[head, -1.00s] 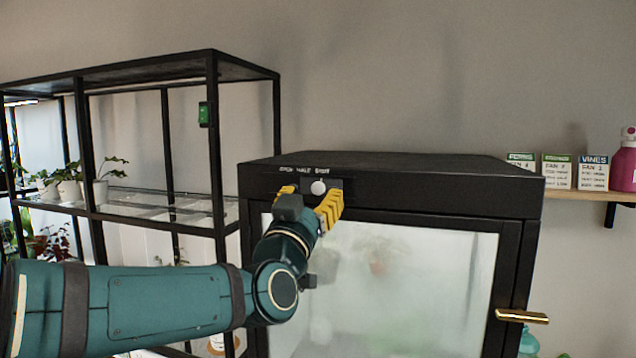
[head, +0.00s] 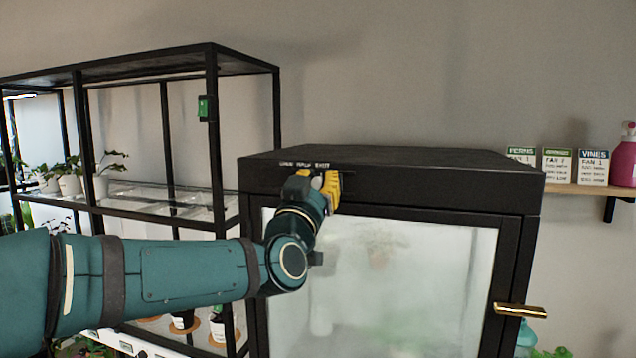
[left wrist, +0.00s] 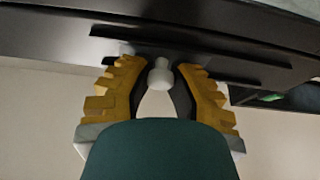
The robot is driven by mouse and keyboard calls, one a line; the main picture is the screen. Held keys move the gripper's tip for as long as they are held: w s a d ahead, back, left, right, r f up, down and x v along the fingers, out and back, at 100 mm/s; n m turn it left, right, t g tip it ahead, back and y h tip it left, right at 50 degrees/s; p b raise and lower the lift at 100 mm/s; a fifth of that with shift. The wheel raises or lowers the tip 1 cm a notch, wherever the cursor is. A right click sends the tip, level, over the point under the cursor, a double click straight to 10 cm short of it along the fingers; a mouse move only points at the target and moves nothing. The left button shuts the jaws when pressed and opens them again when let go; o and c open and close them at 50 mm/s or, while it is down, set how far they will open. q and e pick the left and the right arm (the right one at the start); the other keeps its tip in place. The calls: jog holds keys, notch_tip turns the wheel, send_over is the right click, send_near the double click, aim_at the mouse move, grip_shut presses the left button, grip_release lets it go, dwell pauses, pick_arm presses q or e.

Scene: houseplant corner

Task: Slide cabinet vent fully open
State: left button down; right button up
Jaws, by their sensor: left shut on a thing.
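The dark cabinet (head: 430,185) has a frosted glass door and a vent on its upper front. Small white lettering (head: 305,165) above the vent seems to mark open, half and shut from left to right. The vent's round white knob (left wrist: 161,75) sits between the yellow fingers in the left wrist view. My left gripper (head: 319,184) is shut on this knob, below the right end of the lettering. The fingers mostly hide the knob and slider in the head view. My right gripper is not in view.
A black metal shelf rack (head: 212,130) with potted plants (head: 70,180) stands left of the cabinet. A gold door handle (head: 520,311) sticks out at lower right. A wooden wall shelf (head: 590,190) at right holds labelled cards and a pink bottle (head: 625,160).

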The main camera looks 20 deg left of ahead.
aim_at(285, 171)
pick_arm(q)
jog(key=a+b, duration=0.2)
jog(key=a, duration=0.1)
jog(key=a+b, duration=0.3)
jog(key=a, duration=0.1)
jog(key=shift+w+a+f, duration=0.1)
jog(key=shift+w+f, duration=0.05)
jog(key=shift+w, duration=0.05)
jog(key=c, duration=0.8)
grip_release()
jog(key=shift+s+a, duration=0.1)
jog(key=shift+a, duration=0.15)
